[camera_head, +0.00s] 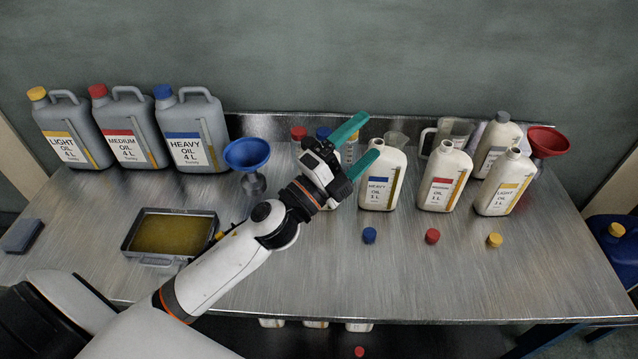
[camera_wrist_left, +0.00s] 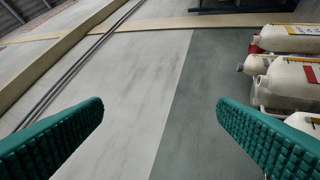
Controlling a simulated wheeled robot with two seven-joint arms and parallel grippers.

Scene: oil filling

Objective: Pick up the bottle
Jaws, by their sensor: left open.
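My left gripper (camera_head: 358,146) has two green fingers spread apart with nothing between them. It is above the table, just left of the heavy oil 1L bottle (camera_head: 379,182), and its lower finger overlaps that bottle's top edge in the head view. The heavy, medium (camera_head: 442,181) and light (camera_head: 503,186) 1L bottles stand upright and uncapped in a row. In the left wrist view the open fingers (camera_wrist_left: 160,125) frame bare wall, and white bottles (camera_wrist_left: 290,80) show at the right edge. My right gripper is out of view.
Blue (camera_head: 369,235), red (camera_head: 432,236) and yellow (camera_head: 494,240) caps lie before the bottles. Large grey jugs (camera_head: 191,135), a blue funnel (camera_head: 247,154) and an oil tray (camera_head: 144,256) are at left. A red funnel (camera_head: 547,141) is at right. The front right table is clear.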

